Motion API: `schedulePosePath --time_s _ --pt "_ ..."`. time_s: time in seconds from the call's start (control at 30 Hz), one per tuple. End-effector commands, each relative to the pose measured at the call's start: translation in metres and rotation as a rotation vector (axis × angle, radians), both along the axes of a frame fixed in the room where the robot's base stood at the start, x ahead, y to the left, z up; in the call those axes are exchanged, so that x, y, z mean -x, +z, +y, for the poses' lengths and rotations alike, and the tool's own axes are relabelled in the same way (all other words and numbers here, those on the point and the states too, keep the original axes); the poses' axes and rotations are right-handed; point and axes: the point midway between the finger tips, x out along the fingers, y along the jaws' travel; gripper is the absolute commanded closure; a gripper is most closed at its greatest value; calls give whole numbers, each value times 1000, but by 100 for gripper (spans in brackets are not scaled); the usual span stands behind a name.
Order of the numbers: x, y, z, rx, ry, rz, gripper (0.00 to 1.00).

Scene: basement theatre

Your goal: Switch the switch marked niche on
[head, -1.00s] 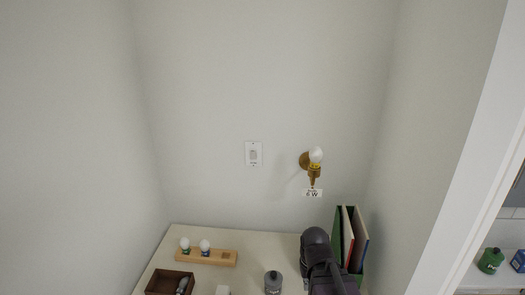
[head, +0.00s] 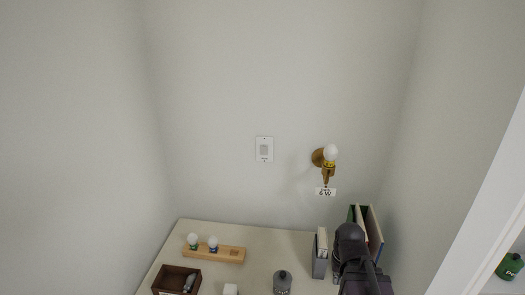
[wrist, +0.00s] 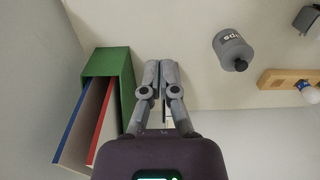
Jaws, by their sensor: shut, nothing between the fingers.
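A white switch plate (head: 264,149) with a pale rocker is on the back wall in the head view, left of the brass wall lamp. Its small lettering is too small to read, and whether the rocker is on or off cannot be told. The brass wall lamp (head: 325,158) holds a white bulb. A tag reading "6 W" (head: 325,192) is below it. My gripper (wrist: 161,66) is shut and empty in the wrist view, over the counter beside a green file box. In the head view my arm hides it, low and right of the switch, well apart from it.
The counter (head: 270,245) bears a wooden bulb holder (head: 215,253), a dark tray (head: 176,280), a grey bottle (head: 282,283), a grey box with a pale top (head: 320,254) and a green file box (wrist: 108,68) with books. Side walls close in both sides. The wall around the switch is clear.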

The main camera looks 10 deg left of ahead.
Motion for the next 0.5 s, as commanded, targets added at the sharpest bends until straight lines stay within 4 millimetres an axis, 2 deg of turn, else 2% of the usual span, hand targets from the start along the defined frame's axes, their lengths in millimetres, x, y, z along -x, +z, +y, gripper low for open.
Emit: schedulePosePath --time_s 0.17,0.27,0.5 --pt "-23 0 17 -53 3 -79 100" --pt "-45 2 37 -109 5 -161 100" --pt "-112 22 107 -317 -20 -425 100"
